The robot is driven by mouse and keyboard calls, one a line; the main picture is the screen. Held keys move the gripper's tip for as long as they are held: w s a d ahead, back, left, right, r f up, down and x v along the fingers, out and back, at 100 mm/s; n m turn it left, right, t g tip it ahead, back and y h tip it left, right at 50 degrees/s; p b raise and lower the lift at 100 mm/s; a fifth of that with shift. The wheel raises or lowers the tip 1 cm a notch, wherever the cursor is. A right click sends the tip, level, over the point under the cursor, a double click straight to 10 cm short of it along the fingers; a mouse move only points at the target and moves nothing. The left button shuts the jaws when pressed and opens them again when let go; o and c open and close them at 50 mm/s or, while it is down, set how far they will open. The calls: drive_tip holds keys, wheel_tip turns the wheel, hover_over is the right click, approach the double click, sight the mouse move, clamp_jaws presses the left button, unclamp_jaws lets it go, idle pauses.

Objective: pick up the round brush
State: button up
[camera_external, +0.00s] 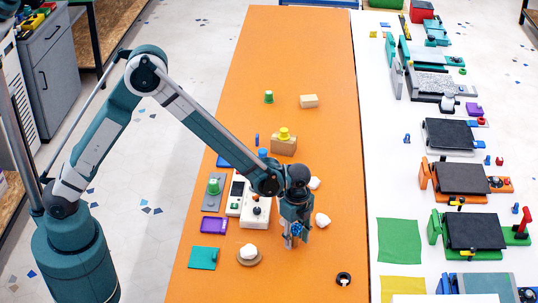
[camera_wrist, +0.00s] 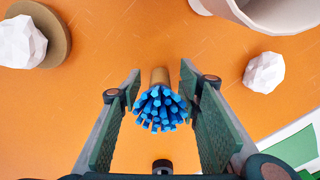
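The round brush (camera_wrist: 160,108) has a thick bundle of blue bristles and a tan handle. In the wrist view it is in the middle, bristles facing the camera, between the two green-padded fingers of my gripper (camera_wrist: 162,85). The fingers are open, and a gap of orange table shows on each side of the brush. In the external view my gripper (camera_external: 291,238) points down low over the orange table, and the blue bristles (camera_external: 296,229) show at its fingers. Whether the brush stands or lies on the table is hard to tell.
A white faceted lump on a round brown disc (camera_external: 261,259) is left of my gripper; another white lump (camera_external: 322,220) is close on the right. A black ring (camera_external: 343,279) lies at the front right. A white box (camera_external: 256,212) stands behind left. The table between is clear.

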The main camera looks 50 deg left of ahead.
sight(296, 226)
idle(0.4)
drive_tip(key=c, duration=0.9)
drive_tip(key=shift+r, duration=0.1)
drive_tip(key=shift+r+p, duration=0.45)
drive_tip(key=shift+r, duration=4.5)
